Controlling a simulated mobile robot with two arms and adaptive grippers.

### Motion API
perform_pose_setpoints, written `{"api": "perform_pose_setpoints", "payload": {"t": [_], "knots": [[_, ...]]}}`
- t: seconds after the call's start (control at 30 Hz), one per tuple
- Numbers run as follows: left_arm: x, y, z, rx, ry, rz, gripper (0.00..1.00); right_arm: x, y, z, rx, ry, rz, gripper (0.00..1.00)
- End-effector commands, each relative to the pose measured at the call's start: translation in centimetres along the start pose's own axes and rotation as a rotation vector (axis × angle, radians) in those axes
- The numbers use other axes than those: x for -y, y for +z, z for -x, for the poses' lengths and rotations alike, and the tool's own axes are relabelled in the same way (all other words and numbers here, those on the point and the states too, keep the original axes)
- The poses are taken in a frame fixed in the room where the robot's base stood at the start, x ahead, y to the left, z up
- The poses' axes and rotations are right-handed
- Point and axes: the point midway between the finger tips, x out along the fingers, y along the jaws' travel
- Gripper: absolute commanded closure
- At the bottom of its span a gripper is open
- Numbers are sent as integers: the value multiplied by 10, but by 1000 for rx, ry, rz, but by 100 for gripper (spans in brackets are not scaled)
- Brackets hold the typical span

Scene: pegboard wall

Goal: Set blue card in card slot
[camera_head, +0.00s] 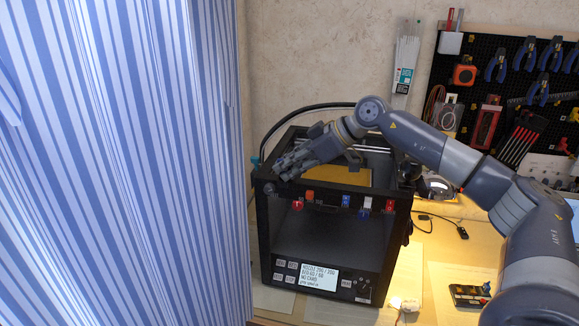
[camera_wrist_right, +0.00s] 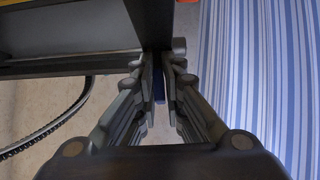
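My right gripper (camera_head: 285,168) is at the top left front corner of the black 3D printer (camera_head: 262,235). In the right wrist view the fingers (camera_wrist_right: 160,75) are close together on a narrow dark blue piece (camera_wrist_right: 159,91), which looks like the blue card seen edge-on. The fingers hide most of it, and I cannot make it out in the head view. The printer's screen (camera_head: 320,277) has a line that seems to read "NO CARD". I cannot clearly make out the card slot on the front panel (camera_head: 362,290). My left gripper is not in view.
A blue and white striped curtain (camera_head: 120,160) fills the left, close beside the printer. Small red, orange and blue items (camera_head: 346,200) line the printer's top front bar. A pegboard with tools (camera_head: 520,85) hangs at the right. A dark device (camera_head: 468,295) lies on the table.

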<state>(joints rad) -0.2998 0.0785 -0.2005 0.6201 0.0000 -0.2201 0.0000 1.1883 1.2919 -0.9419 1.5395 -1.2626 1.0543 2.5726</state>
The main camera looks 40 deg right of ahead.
Motion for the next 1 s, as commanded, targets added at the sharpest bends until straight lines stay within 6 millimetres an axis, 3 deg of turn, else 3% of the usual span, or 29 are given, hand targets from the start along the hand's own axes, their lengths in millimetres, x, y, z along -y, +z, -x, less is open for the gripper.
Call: {"api": "perform_pose_setpoints", "payload": {"t": [0.03,0.73,0.87,1.0], "knots": [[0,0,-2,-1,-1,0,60,7,24,-15,56,-27,-9,70],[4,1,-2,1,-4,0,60,6,24,-13,56,-25,-14,69],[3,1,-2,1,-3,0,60,5,23,-3,53,-21,-14,69],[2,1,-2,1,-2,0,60,4,20,22,47,-13,-12,69]]}}
